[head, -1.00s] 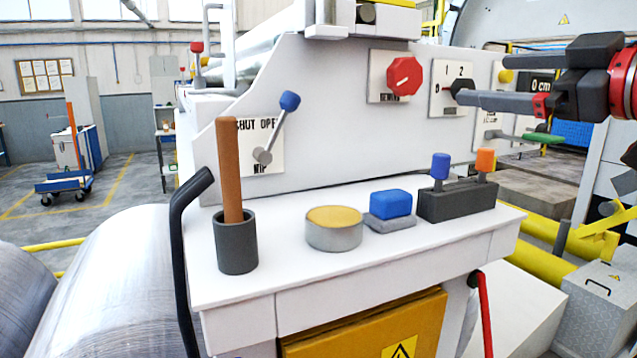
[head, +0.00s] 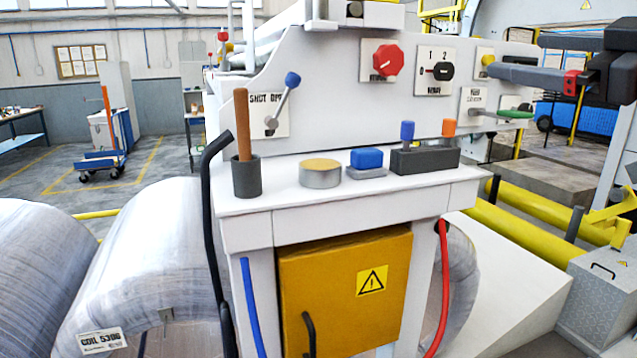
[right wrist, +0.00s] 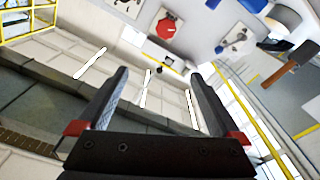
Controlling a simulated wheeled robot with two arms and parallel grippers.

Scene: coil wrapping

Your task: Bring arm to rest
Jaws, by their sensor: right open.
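My right gripper (head: 516,56) comes in from the right edge of the head view, its dark fingers pointing left. It is open and empty, in front of the right part of the white control panel (head: 335,95). In the right wrist view, the two fingers (right wrist: 160,73) stand wide apart with nothing between them. The black rotary switch (head: 441,71), marked 0, 1 and 2, is left of the fingers and clear of them. The red knob (head: 387,60) is further left. My left gripper is not in view.
A white shelf (head: 330,205) holds a grey cup with a brown stick (head: 246,175), a round tin (head: 320,174), a blue block (head: 367,159) and a dark holder (head: 425,160). A green-tipped lever (head: 515,114) is below my gripper. Large coils (head: 150,260) stand at left.

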